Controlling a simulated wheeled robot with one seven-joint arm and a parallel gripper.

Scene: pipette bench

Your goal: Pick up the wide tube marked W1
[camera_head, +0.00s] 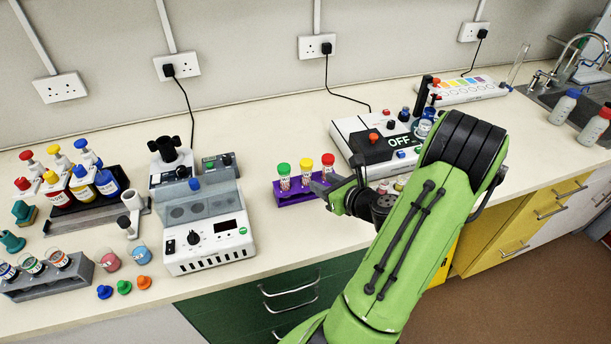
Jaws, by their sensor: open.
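No marking that reads W1 can be made out from here. A purple rack (291,194) holds tubes with a green cap (283,169), a yellow cap (306,164) and a red cap (328,159); their labels are too small to read. At the far left a grey rack (45,284) holds uncapped, labelled tubes, including one with an orange band (57,259); these labels are also unreadable. My gripper (333,187) is open at the right end of the purple rack, beside the red-capped tube. Whether it touches anything cannot be told. My green arm hides the area behind it.
A grey device with a dial (208,241) stands left of the purple rack. A white box with an OFF display (384,149) stands behind my gripper. Loose caps (124,288) lie by the grey rack. The bench is clear at its front middle.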

